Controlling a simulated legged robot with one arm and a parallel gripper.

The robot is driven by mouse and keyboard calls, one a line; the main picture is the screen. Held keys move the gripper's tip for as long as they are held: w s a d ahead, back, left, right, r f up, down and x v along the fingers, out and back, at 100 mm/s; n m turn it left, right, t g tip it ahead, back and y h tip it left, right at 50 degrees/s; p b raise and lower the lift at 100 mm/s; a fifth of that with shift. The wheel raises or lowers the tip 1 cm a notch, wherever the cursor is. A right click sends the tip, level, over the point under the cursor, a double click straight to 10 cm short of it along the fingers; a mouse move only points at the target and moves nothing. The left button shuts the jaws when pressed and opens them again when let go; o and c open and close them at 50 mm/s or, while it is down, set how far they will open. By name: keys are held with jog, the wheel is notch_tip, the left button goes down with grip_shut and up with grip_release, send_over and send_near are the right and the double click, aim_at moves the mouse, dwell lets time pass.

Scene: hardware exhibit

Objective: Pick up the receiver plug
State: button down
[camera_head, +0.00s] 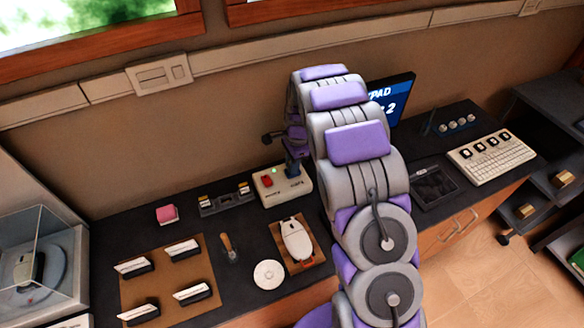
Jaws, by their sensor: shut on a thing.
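My gripper (293,153) is at the far end of my arm, pointing down over a beige box (270,191) with a red switch and a small green light. It is shut on a small dark blue piece (292,170), which looks like the receiver plug. The piece is upright at the back right of the box. I cannot tell whether it sits in the box or just above it. My arm hides part of the area to the right, and the fingertips are too small to see clearly.
A white mouse (297,238) on a brown pad, a white disc (268,274) and a wooden-handled tool (227,245) lie in front of the box. A dark device (226,200) and a pink block (167,214) stand left. A monitor (393,103) and keyboard (491,158) are right.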

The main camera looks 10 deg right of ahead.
jog(key=shift+r, duration=0.1)
jog(key=shift+r+p, duration=0.35)
jog(key=shift+r, duration=0.25)
notch_tip(320, 180, up, 2)
jog(key=shift+r+p, duration=0.25)
jog(key=shift+p, duration=0.25)
jog(key=s+r+p, duration=0.1)
jog(key=s+p, duration=0.1)
jog(key=s, duration=1.4)
jog(key=shift+p, duration=0.4)
jog(key=shift+r+n, duration=0.1)
jog(key=shift+n, duration=0.2)
